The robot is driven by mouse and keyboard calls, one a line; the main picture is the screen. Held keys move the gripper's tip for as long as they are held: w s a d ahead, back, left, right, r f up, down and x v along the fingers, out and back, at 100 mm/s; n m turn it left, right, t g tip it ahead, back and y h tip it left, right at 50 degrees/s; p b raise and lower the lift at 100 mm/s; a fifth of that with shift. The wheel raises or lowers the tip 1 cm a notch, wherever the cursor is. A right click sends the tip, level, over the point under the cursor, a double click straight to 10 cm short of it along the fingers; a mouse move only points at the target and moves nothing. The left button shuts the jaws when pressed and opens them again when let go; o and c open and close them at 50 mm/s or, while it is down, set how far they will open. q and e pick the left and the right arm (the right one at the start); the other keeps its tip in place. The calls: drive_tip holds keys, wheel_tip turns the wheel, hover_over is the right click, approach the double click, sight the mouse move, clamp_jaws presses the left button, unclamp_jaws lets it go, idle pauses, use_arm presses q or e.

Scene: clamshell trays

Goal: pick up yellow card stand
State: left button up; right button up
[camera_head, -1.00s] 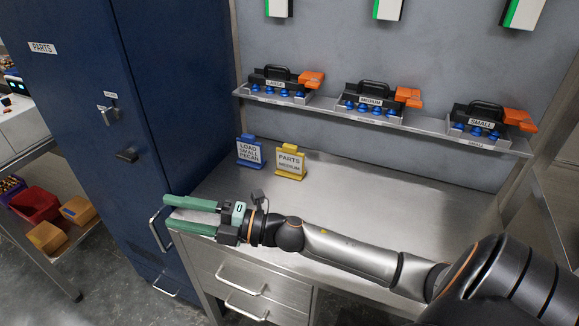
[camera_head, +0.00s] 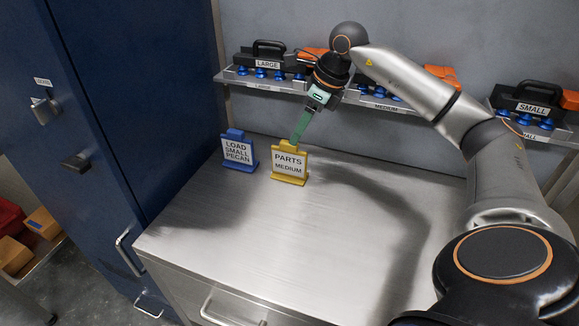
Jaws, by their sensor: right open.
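The yellow card stand (camera_head: 289,179) stands upright on the steel worktop, with a white card reading "PARTS MEDIUM". My right gripper (camera_head: 297,140) is above it and points down, its green fingers reaching the top of the stand. The fingers overlap in this view, so the gap between them is hidden. The gripper is open, and I cannot tell whether a finger touches the stand. My left gripper is not in view.
A blue card stand (camera_head: 238,152) reading "LOAD SMALL PECAN" stands close on the left. A shelf (camera_head: 232,78) with black-handled, orange-ended units runs along the wall behind the gripper. A blue cabinet (camera_head: 150,100) rises at the left. The worktop (camera_head: 260,240) in front is clear.

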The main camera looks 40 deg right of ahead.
approach(278, 172)
drive_tip(key=shift+x, duration=2.9)
drive_tip(key=shift+w+d, duration=0.1)
drive_tip(key=shift+d, duration=0.15)
clamp_jaws()
